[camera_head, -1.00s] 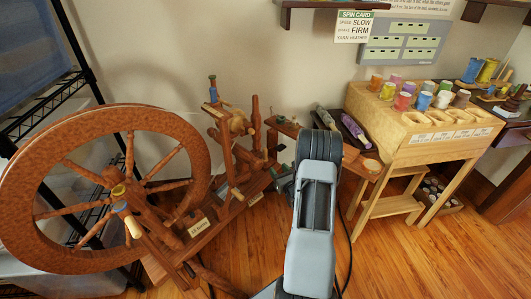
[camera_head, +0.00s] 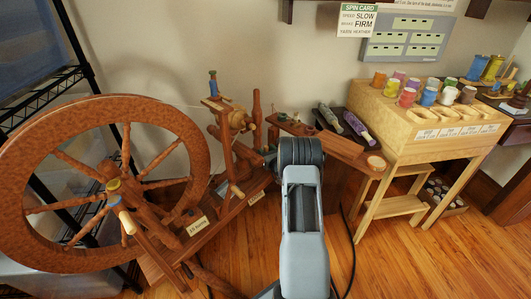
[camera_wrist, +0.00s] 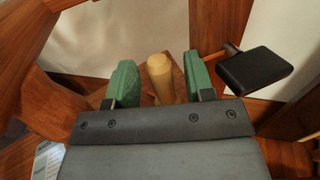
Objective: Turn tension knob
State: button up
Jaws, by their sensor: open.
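The wooden spinning wheel stands at the left in the head view, with its large rim (camera_head: 183,122) and its upright posts (camera_head: 257,122). In the wrist view, a pale, round-ended wooden peg (camera_wrist: 160,75), which looks like the tension knob, stands between the two green finger pads of my gripper (camera_wrist: 158,85). My gripper is open, with a visible gap on each side of the peg. In the head view my own arm hides most of the gripper. I cannot clearly pick out the peg between the pads there.
A dark block (camera_wrist: 255,70) sits close to the right finger in the wrist view. A wooden shelf with bobbins (camera_head: 342,145) lies right of my arm. A pale stand (camera_head: 435,128) with yarn spools is farther right. Wooden floor (camera_head: 400,265) is clear at the front right.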

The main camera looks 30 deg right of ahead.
grip_shut()
jog(key=shift+d+n+y, duration=0.1)
jog(key=shift+n+y, duration=0.7)
jog(key=shift+y, duration=0.4)
grip_release()
jog(key=shift+s, duration=0.1)
jog(key=s+p, duration=0.3)
jog(key=s, duration=1)
jog(key=shift+s, duration=0.35)
jog(key=shift+a, duration=0.25)
